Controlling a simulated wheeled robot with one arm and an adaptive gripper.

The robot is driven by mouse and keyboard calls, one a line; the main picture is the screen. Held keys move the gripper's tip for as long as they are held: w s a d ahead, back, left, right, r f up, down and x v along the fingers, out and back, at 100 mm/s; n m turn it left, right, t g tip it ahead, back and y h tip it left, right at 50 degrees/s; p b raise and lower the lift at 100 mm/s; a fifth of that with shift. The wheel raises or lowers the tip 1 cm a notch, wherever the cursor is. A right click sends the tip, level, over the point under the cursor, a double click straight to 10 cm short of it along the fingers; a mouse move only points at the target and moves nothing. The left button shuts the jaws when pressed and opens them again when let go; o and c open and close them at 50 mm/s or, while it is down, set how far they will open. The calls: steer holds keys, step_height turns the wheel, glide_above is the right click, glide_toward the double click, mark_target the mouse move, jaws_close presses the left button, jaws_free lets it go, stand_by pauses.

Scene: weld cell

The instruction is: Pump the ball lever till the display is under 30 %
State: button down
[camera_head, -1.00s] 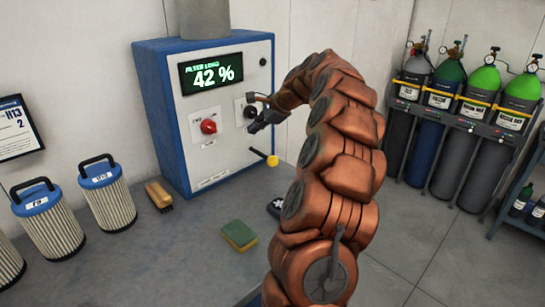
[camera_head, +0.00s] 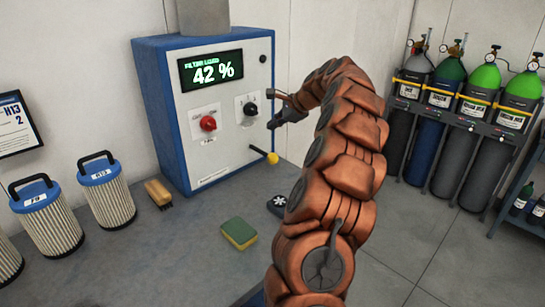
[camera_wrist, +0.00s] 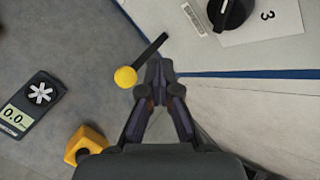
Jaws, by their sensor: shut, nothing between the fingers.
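The display (camera_head: 211,71) on the blue and white filter unit reads "FILTER LOAD 42 %". The ball lever (camera_head: 272,158) is a dark rod with a yellow ball at its end, sticking out low on the right of the unit's front. It also shows in the wrist view (camera_wrist: 126,77), left of my gripper's tips. My gripper (camera_head: 271,124) is above the lever in the head view, near the unit's right edge. In the wrist view the gripper (camera_wrist: 153,66) has its fingertips together, with nothing between them. I cannot tell whether it touches the rod.
A red knob (camera_head: 208,123) and a black knob (camera_head: 250,108) sit on the unit's front. A brush (camera_head: 158,193), a sponge (camera_head: 239,233), a small meter (camera_wrist: 27,106) and filter cartridges (camera_head: 107,197) stand on the bench. Gas cylinders (camera_head: 459,140) stand at the right.

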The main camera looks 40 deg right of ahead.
steer(key=b, duration=0.4)
glide_above(276, 156)
steer(key=f, duration=0.5)
steer(key=shift+w+a+f, duration=0.1)
steer(key=shift+w+f, duration=0.15)
steer(key=shift+w, duration=0.15)
steer(key=shift+f, duration=1)
steer(key=shift+f, duration=0.15)
steer(key=shift+f, duration=0.25)
steer(key=shift+f+b, duration=0.6)
steer(key=shift+f, duration=1.65)
stand_by(3.0)
